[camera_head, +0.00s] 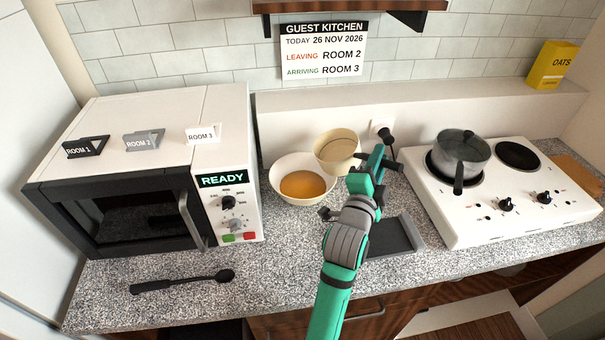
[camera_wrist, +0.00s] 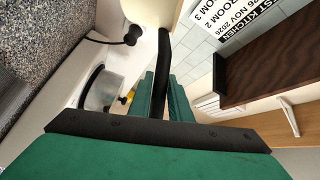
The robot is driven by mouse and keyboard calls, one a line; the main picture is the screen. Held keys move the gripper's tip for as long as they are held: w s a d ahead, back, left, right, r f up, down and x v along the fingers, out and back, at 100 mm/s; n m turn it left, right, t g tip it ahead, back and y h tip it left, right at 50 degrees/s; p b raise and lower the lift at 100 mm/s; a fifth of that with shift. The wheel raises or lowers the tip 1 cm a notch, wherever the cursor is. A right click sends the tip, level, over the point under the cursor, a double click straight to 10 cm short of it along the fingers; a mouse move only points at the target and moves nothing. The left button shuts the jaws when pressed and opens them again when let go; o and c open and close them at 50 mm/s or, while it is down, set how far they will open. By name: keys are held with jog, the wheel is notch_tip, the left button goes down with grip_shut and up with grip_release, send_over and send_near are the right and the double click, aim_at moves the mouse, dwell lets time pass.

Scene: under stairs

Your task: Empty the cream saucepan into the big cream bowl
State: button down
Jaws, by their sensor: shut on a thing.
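The cream saucepan (camera_head: 338,163) is held in the air above the right side of the big cream bowl (camera_head: 281,193). The bowl stands on the counter with orange-brown liquid (camera_head: 303,185) in it. My gripper (camera_head: 371,168) is right of the saucepan, shut on its dark handle. In the wrist view the black handle (camera_wrist: 164,65) runs down to the green fingers of my gripper (camera_wrist: 164,100), and a piece of the cream pan (camera_wrist: 148,10) shows at the top. How far the pan is tilted and what is left inside are unclear.
A white hob (camera_head: 455,220) with a lidded grey pot (camera_head: 465,152) stands right. A microwave (camera_head: 150,165) reading READY stands left. A dark tray (camera_head: 395,238) lies behind my arm. A socket with a plug (camera_head: 386,134) is on the back ledge.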

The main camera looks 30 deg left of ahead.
jog(key=shift+w+d+r+m+g, duration=0.55)
jog(key=shift+w+d+m+g, duration=0.1)
jog(key=shift+w+d+m, duration=0.15)
jog(key=shift+w+d+r+m+g, duration=0.5)
jog(key=shift+w+d+m+g, duration=0.2)
jog(key=shift+d, duration=0.15)
